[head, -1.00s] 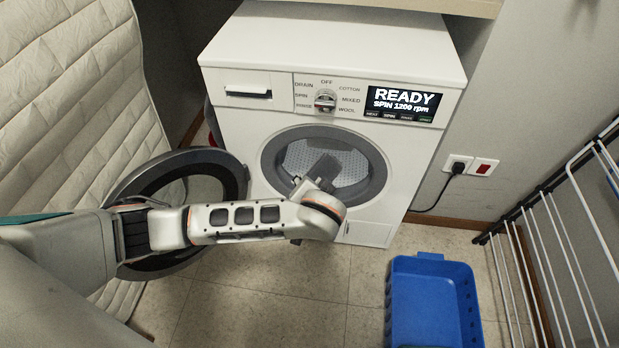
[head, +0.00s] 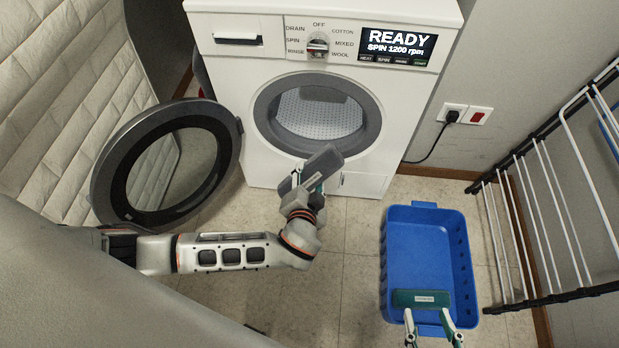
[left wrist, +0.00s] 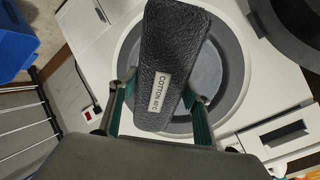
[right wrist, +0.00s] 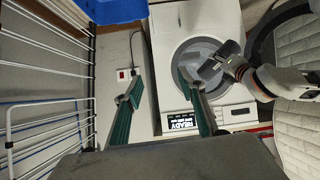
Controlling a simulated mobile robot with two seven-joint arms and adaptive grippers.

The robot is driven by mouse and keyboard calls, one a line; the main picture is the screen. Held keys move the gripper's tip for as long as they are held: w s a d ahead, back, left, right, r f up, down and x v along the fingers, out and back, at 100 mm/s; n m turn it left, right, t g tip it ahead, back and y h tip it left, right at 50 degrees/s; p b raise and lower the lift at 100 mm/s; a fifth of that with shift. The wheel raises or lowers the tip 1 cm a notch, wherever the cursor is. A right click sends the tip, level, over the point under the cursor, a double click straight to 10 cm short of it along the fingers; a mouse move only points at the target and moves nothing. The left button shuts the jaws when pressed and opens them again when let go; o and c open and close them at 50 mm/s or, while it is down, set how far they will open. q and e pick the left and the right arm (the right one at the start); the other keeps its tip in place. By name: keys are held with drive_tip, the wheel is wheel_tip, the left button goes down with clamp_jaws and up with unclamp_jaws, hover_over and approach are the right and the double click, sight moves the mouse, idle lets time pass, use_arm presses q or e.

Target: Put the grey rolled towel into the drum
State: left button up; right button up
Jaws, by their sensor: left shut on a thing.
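The grey rolled towel (head: 322,166) has a pale label and is tilted. My left gripper (head: 304,182) is shut on it, and the left wrist view shows the towel (left wrist: 172,60) between the teal fingers. The towel is outside the washing machine, overlapping the lower rim of the drum opening in the head view. The drum (head: 318,118) is open, with its perforated inside showing. My right gripper (head: 432,328) is at the bottom of the head view, near the basket. Its fingers are apart and empty in the right wrist view (right wrist: 160,95).
The round door (head: 112,180) stands open to the left. A blue basket (head: 385,255) is on the floor at right, with a dark green labelled roll (head: 405,299) appearing at its near end. A drying rack (head: 530,220) lines the right wall. A quilted surface (head: 60,90) is at left.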

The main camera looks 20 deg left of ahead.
use_arm(q)
drive_tip(key=w+a+f+b, duration=0.2)
drive_tip(key=w+a+b, duration=0.1)
drive_tip(key=w, duration=0.7)
drive_tip(key=w+a+f+b, duration=0.1)
drive_tip(key=w+a+b, duration=0.2)
drive_tip(key=w, duration=0.8)
drive_tip(key=w+a+f+b, duration=0.2)
drive_tip(key=w+a+b, duration=0.1)
drive_tip(key=w, duration=0.8)
drive_tip(key=shift+f+b, duration=0.35)
drive_tip(key=shift+b, duration=0.25)
use_arm(e)
drive_tip(key=a+r+m+t+y, duration=0.1)
drive_tip(key=a+m+y, duration=0.1)
drive_tip(key=a+m, duration=0.7)
drive_tip(key=shift+s+a+r+t, duration=0.15)
drive_tip(key=shift+s+a+t, duration=0.05)
drive_tip(key=shift+a+t, duration=0.25)
use_arm(q)
drive_tip(key=shift+a, duration=0.1)
drive_tip(key=o, duration=1.3)
drive_tip(key=shift+o, duration=0.2)
